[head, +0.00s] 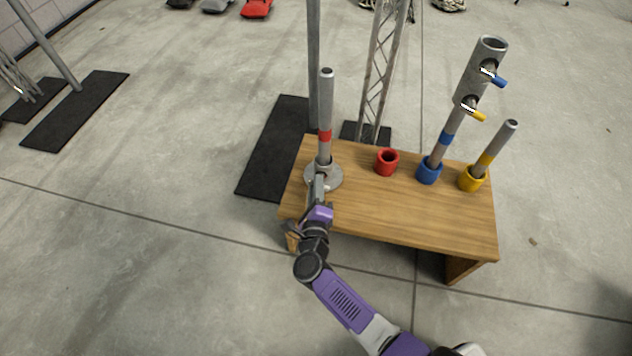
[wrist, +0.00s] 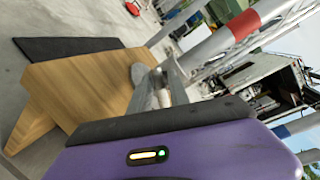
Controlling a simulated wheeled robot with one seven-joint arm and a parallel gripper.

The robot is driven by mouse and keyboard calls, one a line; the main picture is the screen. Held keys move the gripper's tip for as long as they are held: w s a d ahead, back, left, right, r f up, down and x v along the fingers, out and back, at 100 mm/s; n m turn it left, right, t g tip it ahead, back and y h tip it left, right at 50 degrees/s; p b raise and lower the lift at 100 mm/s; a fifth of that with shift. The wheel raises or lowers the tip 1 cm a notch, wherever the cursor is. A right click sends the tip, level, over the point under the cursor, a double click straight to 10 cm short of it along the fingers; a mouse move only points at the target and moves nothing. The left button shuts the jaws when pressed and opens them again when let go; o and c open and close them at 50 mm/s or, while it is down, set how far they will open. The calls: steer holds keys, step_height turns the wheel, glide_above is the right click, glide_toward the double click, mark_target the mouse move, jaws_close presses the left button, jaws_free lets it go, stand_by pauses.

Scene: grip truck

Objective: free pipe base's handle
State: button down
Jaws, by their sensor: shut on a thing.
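The pipe base (head: 334,183) is a grey round flange on the left part of the wooden table. A grey pipe with a red band (head: 326,105) stands upright in it. My gripper (head: 319,178) reaches the near side of the base's collar and is shut on the handle there. The handle is mostly hidden by the fingers, so its angle cannot be told. In the wrist view the fingers (wrist: 165,88) are close to the pipe's foot, and the red-banded pipe (wrist: 218,40) slants up to the right.
The wooden table (head: 400,215) also holds an empty red cup (head: 386,163), a blue cup (head: 429,172) and a yellow cup (head: 472,180), the latter two with pipes in them. The blue-banded pipe bears a grey tube (head: 478,75) with side handles. Metal stands rise behind the table.

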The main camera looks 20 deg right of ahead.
steer(key=shift+a+f+n, duration=0.1)
steer(key=shift+n, duration=0.3)
steer(key=c, duration=1.2)
jaws_free()
steer(key=shift+c, duration=0.2)
steer(key=shift+p, duration=0.3)
steer(key=p+v, duration=0.2)
steer(key=v, duration=0.5)
steer(key=shift+s, duration=0.1)
steer(key=shift+s+a+p, duration=0.15)
steer(key=shift+s+p, duration=0.1)
steer(key=shift+p, duration=0.05)
